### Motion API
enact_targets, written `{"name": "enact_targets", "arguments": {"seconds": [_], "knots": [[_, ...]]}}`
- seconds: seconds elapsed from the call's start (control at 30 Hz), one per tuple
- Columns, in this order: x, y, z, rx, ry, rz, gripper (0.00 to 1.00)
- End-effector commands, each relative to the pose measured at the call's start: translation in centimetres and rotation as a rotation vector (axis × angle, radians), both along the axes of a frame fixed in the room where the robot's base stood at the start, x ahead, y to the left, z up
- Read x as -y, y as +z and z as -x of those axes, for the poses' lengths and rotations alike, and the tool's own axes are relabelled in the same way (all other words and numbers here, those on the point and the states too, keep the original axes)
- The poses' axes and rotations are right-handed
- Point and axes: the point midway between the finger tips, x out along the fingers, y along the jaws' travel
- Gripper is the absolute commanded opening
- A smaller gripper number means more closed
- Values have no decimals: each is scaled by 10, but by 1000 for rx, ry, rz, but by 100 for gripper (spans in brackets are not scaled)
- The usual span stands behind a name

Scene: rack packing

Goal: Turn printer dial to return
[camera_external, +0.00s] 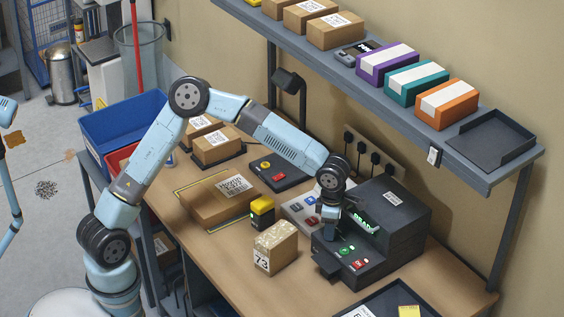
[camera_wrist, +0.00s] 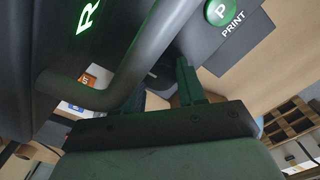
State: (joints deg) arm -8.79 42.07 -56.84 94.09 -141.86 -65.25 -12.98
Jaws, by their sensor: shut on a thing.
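The dark printer (camera_external: 405,222) stands on the right part of the bench, with a lit green display (camera_external: 366,223) and green and red buttons on its front. My gripper (camera_external: 330,232) is at the printer's left front, pointing down. In the wrist view my gripper (camera_wrist: 160,88) is shut on a small dark part, which I take to be the printer dial; it is mostly hidden, and its setting cannot be read. A thick grey curved bar (camera_wrist: 143,60) passes close by the fingers. The green print button (camera_wrist: 220,11) is at the top right of the wrist view.
A box marked 73 (camera_external: 275,250) stands left of the printer. A yellow-topped device (camera_external: 262,212) and a flat carton (camera_external: 215,200) lie farther left. A dark tray (camera_external: 385,303) is at the front. The shelf (camera_external: 345,78) with boxes overhangs the back.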

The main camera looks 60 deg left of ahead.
Motion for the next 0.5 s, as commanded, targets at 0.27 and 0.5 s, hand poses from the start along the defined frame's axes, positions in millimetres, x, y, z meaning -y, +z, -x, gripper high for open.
{"name": "enact_targets", "arguments": {"seconds": [0.27, 0.5], "knots": [[-1, 0, 0, 1, 2, -1, 61], [0, 0, 0, 0, 1, 0, 66]]}}
